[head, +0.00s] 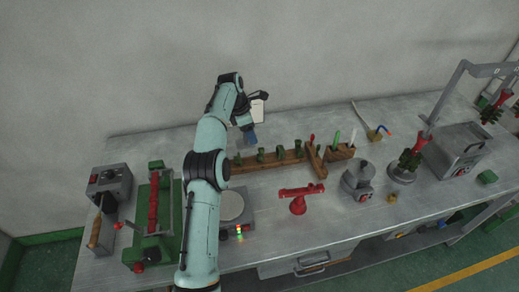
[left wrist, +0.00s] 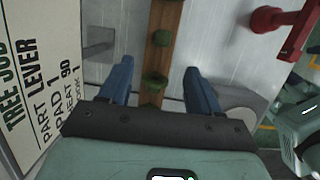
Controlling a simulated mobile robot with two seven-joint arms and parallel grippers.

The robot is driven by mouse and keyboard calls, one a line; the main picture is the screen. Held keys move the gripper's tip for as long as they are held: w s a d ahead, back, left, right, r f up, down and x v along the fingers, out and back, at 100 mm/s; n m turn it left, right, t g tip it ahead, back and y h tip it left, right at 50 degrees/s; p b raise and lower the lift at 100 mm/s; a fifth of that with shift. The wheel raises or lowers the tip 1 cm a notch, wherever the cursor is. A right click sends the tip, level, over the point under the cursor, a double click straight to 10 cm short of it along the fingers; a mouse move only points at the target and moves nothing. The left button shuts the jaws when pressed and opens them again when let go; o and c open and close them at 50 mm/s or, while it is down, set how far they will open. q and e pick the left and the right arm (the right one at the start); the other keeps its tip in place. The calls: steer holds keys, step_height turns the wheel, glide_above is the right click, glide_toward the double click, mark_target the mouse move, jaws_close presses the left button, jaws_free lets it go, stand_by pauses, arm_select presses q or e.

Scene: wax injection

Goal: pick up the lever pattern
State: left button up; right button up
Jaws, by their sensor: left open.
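Several small green patterns stand in a row on a wooden rack (head: 244,163) in the middle of the bench. I cannot tell which one is the lever pattern. My left gripper (head: 251,135) is open and empty, above and behind the rack's left part. In the left wrist view, the rack (left wrist: 157,47) runs between the open blue fingers of my left gripper (left wrist: 158,72). One green pattern (left wrist: 155,82) shows between the fingers, below their tips, apart from both. Another green pattern (left wrist: 161,38) shows farther along. My arm hides the rack's left end in the head view.
A white card (head: 258,110) reading "TREE JOB", "LEVER" stands behind the rack. A red stand (head: 298,204) is in front, and a round pale plate (head: 231,205) sits beside my arm. A green-and-red press (head: 153,215) is left; a metal pot (head: 358,180) is right.

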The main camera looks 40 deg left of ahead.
arm_select(q)
glide_above(260, 154)
steer(key=s+a, duration=0.1)
step_height(260, 154, down, 7)
steer(key=shift+a+r, duration=0.1)
steer(key=shift+r, duration=0.05)
steer(key=shift+b+x, duration=0.3)
steer(key=shift+x, duration=2.7)
steer(key=c, duration=1.1)
